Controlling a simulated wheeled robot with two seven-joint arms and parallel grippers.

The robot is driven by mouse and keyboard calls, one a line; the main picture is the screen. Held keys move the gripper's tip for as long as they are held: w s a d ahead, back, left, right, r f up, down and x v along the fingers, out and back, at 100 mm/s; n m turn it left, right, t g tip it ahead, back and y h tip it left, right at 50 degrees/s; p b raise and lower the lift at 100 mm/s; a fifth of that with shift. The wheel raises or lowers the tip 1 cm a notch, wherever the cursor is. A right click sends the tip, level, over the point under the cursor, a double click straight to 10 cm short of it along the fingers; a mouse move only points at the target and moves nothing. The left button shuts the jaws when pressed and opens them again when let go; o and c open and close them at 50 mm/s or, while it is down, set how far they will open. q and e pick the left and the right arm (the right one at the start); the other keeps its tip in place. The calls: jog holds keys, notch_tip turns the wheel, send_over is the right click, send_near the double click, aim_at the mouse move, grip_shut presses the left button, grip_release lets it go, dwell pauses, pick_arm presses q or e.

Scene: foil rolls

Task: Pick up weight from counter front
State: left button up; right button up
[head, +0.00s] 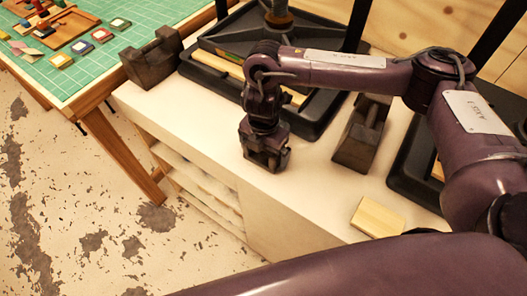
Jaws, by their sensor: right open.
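Two dark metal weights with handles are in the head view. One weight (150,66) stands at the left end of the white counter (190,127), by the green-topped table. The other weight (360,138) stands on the counter between two black presses. My right gripper (264,163) points down over the counter's front part, between the two weights and apart from both. It is open, and I see nothing held in it. Its fingertips are dark and hard to make out. My left gripper is not in view.
A black press (212,77) stands behind my right gripper, and another black base (408,180) is at the right. A pale wooden block (377,217) lies near the counter's front edge. The table's green mat (150,20) holds small coloured tiles.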

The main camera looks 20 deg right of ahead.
jog(key=shift+f, duration=0.25)
jog(key=c, duration=1.6)
jog(key=shift+w+r, duration=0.1)
jog(key=shift+w, duration=0.05)
jog(key=shift+c, duration=0.2)
jog(key=shift+r, duration=0.15)
